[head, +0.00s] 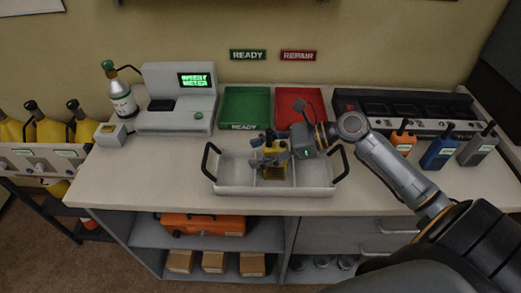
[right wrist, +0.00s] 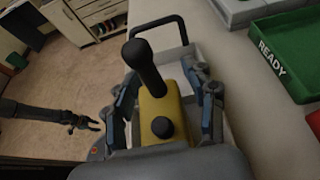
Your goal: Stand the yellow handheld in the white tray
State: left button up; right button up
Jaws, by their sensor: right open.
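The yellow handheld (head: 274,152) stands about upright in the middle compartment of the white tray (head: 232,190). Its black antenna and knob point up at the camera in the right wrist view (right wrist: 155,105). My right gripper (head: 277,151) is open, with one finger on each side of the handheld's upper body. Whether the fingers touch it is unclear, and the handheld's base is hidden in the wrist view. My left gripper (right wrist: 85,122) shows small and dark at the left of the right wrist view, away from the tray; its opening is too small to judge.
Behind the tray lie a green READY tray (head: 245,105) and a red tray (head: 296,97). A grey meter station (head: 178,100) stands at left. An orange handheld (head: 403,142), a blue one (head: 438,152) and a grey one (head: 478,148) stand at right.

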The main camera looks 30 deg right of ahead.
aim_at(285, 144)
jog(key=shift+r, duration=0.15)
jog(key=b+v, duration=0.1)
jog(key=v, duration=1.1)
jog(key=shift+r, duration=0.1)
